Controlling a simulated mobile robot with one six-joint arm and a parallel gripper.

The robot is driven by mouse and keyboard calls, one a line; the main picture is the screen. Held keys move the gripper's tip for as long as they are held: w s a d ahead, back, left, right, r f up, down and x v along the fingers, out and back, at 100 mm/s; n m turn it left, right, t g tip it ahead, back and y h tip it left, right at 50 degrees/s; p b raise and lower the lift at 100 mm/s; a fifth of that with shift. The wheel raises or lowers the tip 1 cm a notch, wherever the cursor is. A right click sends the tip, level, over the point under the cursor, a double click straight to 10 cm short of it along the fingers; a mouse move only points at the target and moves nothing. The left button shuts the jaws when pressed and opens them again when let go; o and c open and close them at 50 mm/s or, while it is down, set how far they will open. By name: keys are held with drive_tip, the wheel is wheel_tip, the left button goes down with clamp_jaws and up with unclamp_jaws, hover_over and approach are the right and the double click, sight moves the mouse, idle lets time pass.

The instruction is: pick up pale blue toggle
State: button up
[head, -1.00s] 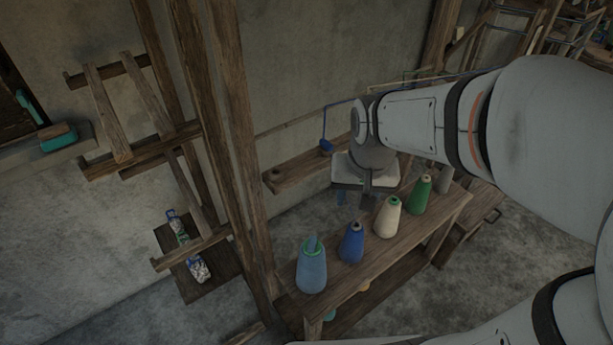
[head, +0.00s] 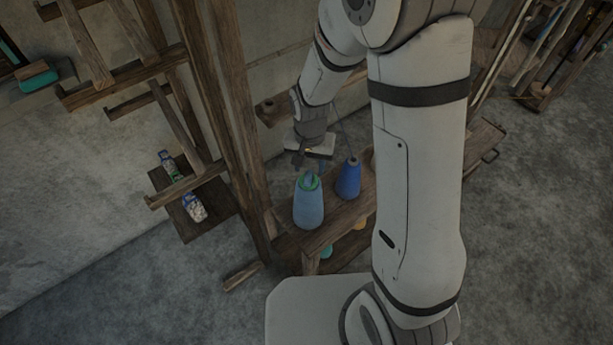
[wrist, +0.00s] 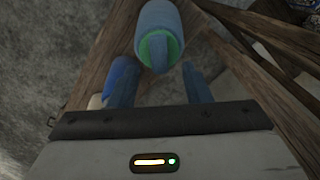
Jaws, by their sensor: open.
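A pale blue piece, likely the toggle (head: 311,178), stands up from the green ring on top of a pale blue cone (head: 308,207) at the near end of the wooden bench. In the wrist view the piece (wrist: 159,58) shows in front of the green ring, with the cone (wrist: 159,15) beyond. My gripper (head: 309,162) is open and empty, just above the cone's top. In the wrist view its two fingers lie left and right of the piece, with gaps on both sides; whether the fingertips reach its height I cannot tell.
A darker blue cone (head: 348,181) stands close right of the pale blue one. My arm hides the bench beyond it. A wooden post (head: 238,125) rises close on the left. A small shelf (head: 215,215) with bottles hangs farther left. Yellow and teal items show under the bench.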

sight(308, 179)
wheel_tip(308, 179, down, 2)
drive_tip(key=shift+f, duration=0.1)
drive_tip(key=shift+s+f, duration=0.1)
drive_tip(key=shift+f, duration=0.15)
drive_tip(key=shift+c, duration=0.3)
